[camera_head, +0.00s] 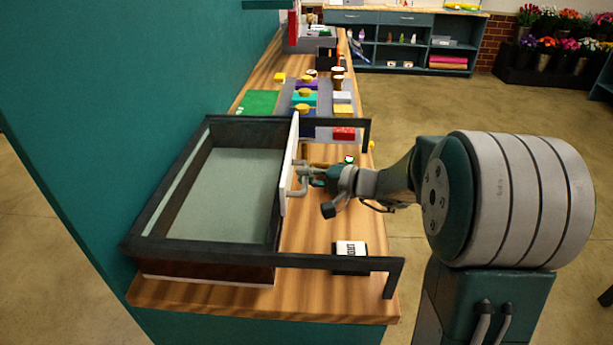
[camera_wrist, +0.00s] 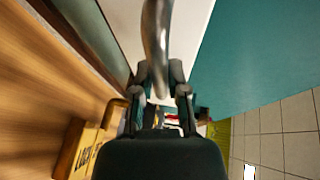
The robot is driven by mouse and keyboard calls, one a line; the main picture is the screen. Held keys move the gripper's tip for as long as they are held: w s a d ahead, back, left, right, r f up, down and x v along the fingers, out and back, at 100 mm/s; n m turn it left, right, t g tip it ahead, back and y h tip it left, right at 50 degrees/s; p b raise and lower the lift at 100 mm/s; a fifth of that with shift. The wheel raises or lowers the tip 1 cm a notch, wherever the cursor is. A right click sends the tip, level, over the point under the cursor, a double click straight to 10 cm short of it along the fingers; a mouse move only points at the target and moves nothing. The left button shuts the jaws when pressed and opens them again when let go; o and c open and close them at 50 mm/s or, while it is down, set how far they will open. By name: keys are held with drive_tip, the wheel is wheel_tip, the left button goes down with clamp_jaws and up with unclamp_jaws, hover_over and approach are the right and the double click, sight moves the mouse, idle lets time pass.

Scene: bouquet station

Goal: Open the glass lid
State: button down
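The case (camera_head: 180,262) is a dark-framed box on the wooden counter, with a pale glass lid (camera_head: 225,190) across its top. A white panel (camera_head: 289,170) stands upright along its right side and bears a metal handle (camera_head: 299,178). My gripper (camera_head: 308,176) is at this handle, reaching in from the right. In the wrist view the shiny handle bar (camera_wrist: 157,40) runs down between my two fingers (camera_wrist: 159,85), which close in on both sides of it. The finger pads' contact is partly hidden.
Dark rails (camera_head: 335,262) extend right from the case. A black-and-white label block (camera_head: 350,250) stands near the front rail. A yellow lettered block (camera_wrist: 82,150) is close to my gripper. A grey tray (camera_head: 321,112) with coloured items lies beyond the case. Open floor is to the right.

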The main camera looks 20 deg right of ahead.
drive_tip(key=shift+f, duration=0.15)
drive_tip(key=s+d, duration=0.3)
drive_tip(key=d, duration=0.7)
drive_tip(key=s+d, duration=0.4)
drive_tip(key=d, duration=0.7)
drive_tip(key=shift+d+f, duration=0.15)
drive_tip(key=shift+d, duration=0.1)
drive_tip(key=shift+s, duration=0.1)
drive_tip(key=c, duration=0.6)
unclamp_jaws()
drive_tip(key=shift+c, duration=0.2)
drive_tip(key=v, duration=1.2)
